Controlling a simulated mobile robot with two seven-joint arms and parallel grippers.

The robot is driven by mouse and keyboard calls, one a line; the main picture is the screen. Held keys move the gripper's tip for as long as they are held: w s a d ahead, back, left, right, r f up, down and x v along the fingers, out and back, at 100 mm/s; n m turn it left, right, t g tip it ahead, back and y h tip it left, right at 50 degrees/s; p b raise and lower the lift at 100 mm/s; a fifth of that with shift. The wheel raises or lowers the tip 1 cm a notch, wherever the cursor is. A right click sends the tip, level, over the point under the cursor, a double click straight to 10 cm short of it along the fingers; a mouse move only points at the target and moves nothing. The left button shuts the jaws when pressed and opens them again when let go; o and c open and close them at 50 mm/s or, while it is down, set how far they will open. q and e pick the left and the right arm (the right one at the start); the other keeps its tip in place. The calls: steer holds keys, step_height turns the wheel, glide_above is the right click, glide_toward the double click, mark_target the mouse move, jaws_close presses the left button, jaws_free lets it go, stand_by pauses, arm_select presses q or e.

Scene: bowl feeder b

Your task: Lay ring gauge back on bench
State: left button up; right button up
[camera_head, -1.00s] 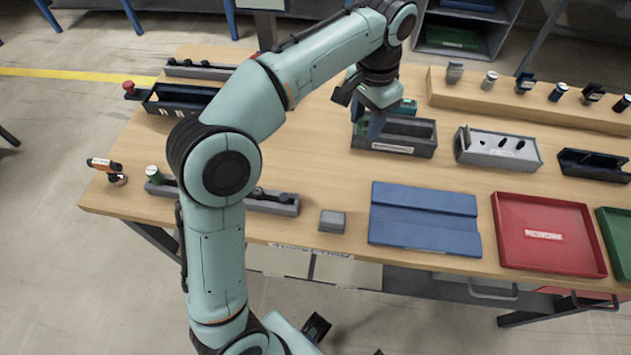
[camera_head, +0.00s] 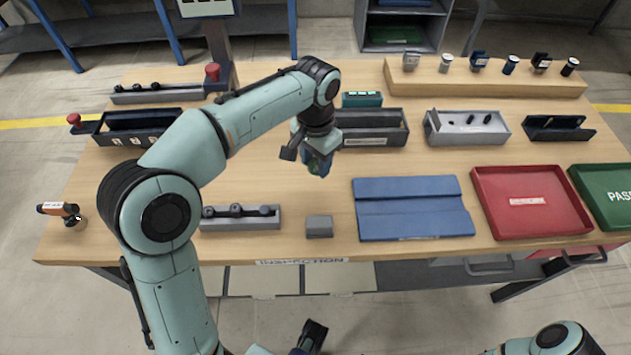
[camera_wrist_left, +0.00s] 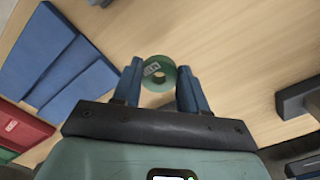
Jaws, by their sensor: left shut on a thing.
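The ring gauge (camera_wrist_left: 165,85) is a green ring with a small white label, seen in the left wrist view between my two blue fingers. My left gripper (camera_head: 318,163) is shut on it and holds it above the bench (camera_head: 270,170). In the head view the ring gauge shows only as a bit of green at the fingers. Bare wood lies beyond the ring in the wrist view. I cannot tell its exact height. My right gripper does not show clearly.
A blue mat (camera_head: 415,207) and a small grey block (camera_head: 319,227) lie at the front. A grey bin (camera_head: 372,140) stands behind the gripper, and a grey rack (camera_head: 238,219) front left. A red tray (camera_head: 530,203) is to the right. Bare wood surrounds the gripper.

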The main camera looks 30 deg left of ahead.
mark_target(316, 187)
arm_select(q)
steer(key=shift+f+b, duration=0.5)
steer(key=shift+f, duration=2.9)
steer(key=shift+f, duration=0.1)
steer(key=o, duration=1.1)
steer(key=shift+c, duration=0.2)
step_height(316, 187, up, 12)
steer(key=p, duration=0.2)
steer(key=shift+p, duration=0.3)
